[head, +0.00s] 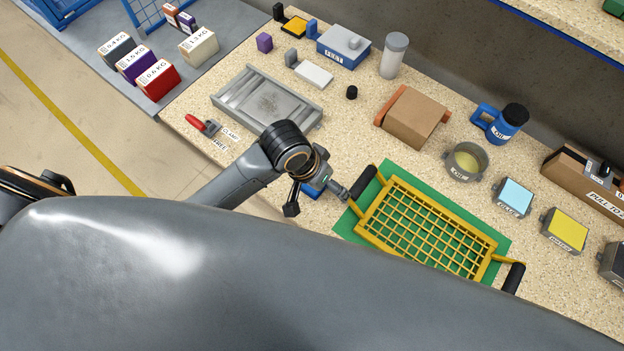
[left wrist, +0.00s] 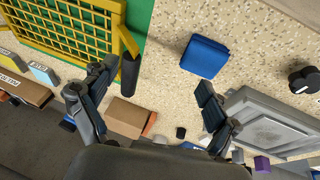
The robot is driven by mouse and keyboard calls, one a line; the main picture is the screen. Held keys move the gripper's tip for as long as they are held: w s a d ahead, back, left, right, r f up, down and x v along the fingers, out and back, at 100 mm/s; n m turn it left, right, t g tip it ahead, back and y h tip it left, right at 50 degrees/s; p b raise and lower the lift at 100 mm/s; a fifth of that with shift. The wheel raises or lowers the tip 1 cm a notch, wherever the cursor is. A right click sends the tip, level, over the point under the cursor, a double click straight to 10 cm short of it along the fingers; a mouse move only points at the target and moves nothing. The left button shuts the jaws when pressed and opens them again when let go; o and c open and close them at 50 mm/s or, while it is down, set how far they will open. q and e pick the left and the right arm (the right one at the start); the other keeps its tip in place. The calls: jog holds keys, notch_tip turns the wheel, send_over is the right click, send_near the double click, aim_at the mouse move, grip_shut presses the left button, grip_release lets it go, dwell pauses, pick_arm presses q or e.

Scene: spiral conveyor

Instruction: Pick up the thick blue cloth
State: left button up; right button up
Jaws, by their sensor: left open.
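The thick blue cloth (left wrist: 205,57) lies folded on the speckled worktop in the left wrist view, beside the yellow grid basket. In the head view only a blue part of it (head: 312,191) shows, mostly hidden by my left gripper. My left gripper (head: 316,199) is over the cloth's area in the head view, with its fingers spread. In the left wrist view the gripper (left wrist: 155,76) is open and empty, and the cloth is beyond the fingertips, towards the right finger. My right gripper is not in view.
The yellow basket (head: 425,226) with black handles stands on a green mat (head: 351,226) close to my left gripper. A grey metal tray (head: 222,101), a red-handled clamp (head: 203,124), a cardboard box (head: 412,118) and a round pot (head: 467,161) stand around. Bare worktop surrounds the cloth.

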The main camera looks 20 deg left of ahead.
pick_arm(q)
jog(key=w+a+r+g+y, duration=0.2)
jog(key=w+a+r+y, duration=0.1)
jog(key=w+a+r, duration=0.15)
jog(key=f, duration=0.6)
jog(key=s+f+p, duration=0.1)
jog(key=f, duration=0.1)
jog(key=shift+f, duration=0.4)
jog(key=shift+w+d+f+p, duration=0.1)
jog(key=shift+f+p, duration=0.35)
jog(key=shift+f, duration=2.15)
jog(key=c, duration=1.1)
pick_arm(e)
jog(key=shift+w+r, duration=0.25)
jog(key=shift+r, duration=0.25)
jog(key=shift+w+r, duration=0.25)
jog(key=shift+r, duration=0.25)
